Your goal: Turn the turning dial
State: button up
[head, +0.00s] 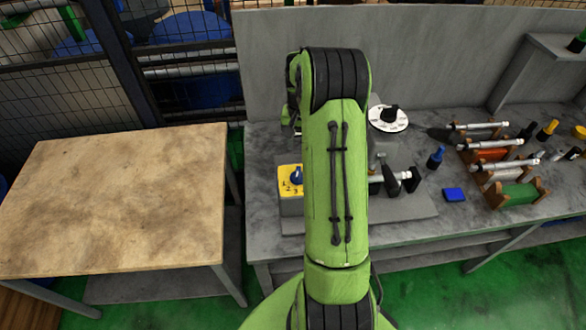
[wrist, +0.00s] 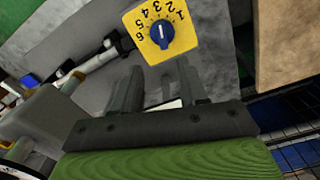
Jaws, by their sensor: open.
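A yellow dial plate (head: 290,188) with a blue knob (head: 297,175) sits on the grinder, just left of my arm in the head view. In the wrist view the yellow plate (wrist: 139,20) shows numbers 1 to 6 around the blue knob (wrist: 161,34); a small white mark shows on the knob, but its exact number is unclear. My gripper (wrist: 155,75) is open and empty, its fingers pointing toward the plate and apart from the knob. My arm hides the gripper in the head view. A white disc with a black knob (head: 388,118) stands right of my arm.
The grinder's spindle (head: 390,177) is right of my arm. Racks with metal rods (head: 490,150), bottles and a blue block (head: 453,195) lie on the grey bench. A bare wooden table (head: 120,200) stands left, with mesh fencing behind.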

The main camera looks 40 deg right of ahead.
aim_at(298, 171)
jog(key=f, duration=1.2)
jog(key=shift+w+a+p, duration=0.15)
jog(key=shift+a+p, duration=0.05)
jog(key=shift+p, duration=0.2)
grip_shut()
